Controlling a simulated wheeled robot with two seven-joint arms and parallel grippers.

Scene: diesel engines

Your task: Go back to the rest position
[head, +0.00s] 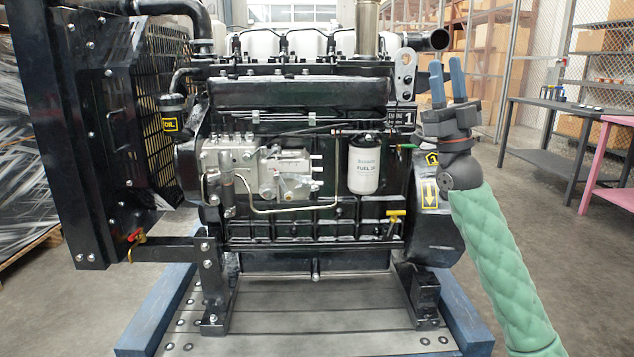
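My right gripper (447,84) shows at the right in the head view, at the end of an arm in a green quilted sleeve. Its two blue fingers point up and stand apart, with nothing between them. It is in front of the right end of the black diesel engine (300,94), near the metal lifting bracket (405,68). I cannot tell whether it touches the engine. My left gripper is not in view.
The engine stands on a metal plate (300,318) with blue beams (160,305) at its sides. A black radiator frame (80,130) stands at left. A dark workbench (570,105) and a pink table (612,195) stand at right. Open floor lies between.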

